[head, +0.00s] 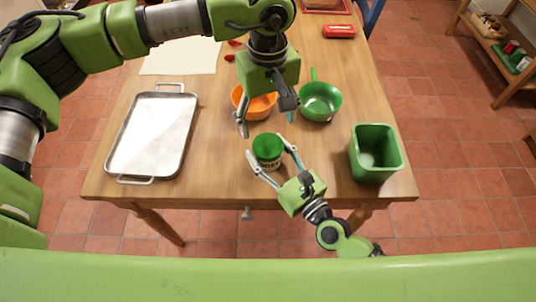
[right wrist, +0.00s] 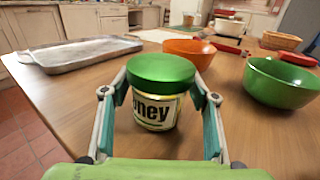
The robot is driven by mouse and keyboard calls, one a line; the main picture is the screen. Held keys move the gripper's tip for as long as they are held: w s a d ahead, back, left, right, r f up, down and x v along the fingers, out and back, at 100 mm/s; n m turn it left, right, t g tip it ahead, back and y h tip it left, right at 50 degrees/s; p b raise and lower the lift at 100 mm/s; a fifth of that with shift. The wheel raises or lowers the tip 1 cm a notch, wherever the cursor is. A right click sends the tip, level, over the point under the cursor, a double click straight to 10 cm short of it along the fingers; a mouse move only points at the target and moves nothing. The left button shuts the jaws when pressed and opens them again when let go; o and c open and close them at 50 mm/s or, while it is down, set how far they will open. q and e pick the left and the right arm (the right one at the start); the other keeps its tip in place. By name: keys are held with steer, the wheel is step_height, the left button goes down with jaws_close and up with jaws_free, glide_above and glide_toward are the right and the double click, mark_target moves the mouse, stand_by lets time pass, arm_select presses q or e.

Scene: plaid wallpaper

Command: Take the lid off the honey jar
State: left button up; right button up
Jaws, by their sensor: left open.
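The honey jar (right wrist: 156,112) stands upright on the wooden table, with its green lid (head: 267,147) on top; the lid also shows in the right wrist view (right wrist: 161,72). The label is partly hidden. My right gripper (head: 266,146) is low at the table, its fingers on either side of the jar. In the right wrist view its fingers (right wrist: 161,85) flank the jar closely; whether both touch it is unclear. My left gripper (head: 265,122) is open and empty, pointing down above and behind the jar.
A metal tray (head: 184,88) lies at left. An orange bowl (head: 262,107) and a green bowl (head: 320,103) stand behind the jar. A green square container (head: 390,160) stands at right. Bare table lies left of the jar.

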mark_target(268, 145)
jaws_close()
arm_select(q)
steer(key=m, duration=0.5)
steer(key=shift+m, duration=0.4)
steer(key=m, duration=0.3)
steer(key=shift+m, duration=0.3)
steer(key=m, duration=0.4)
steer(key=shift+f, duration=0.6)
step_height(268, 145, down, 7)
steer(key=shift+r, duration=0.1)
arm_select(e)
steer(key=shift+f, duration=0.1)
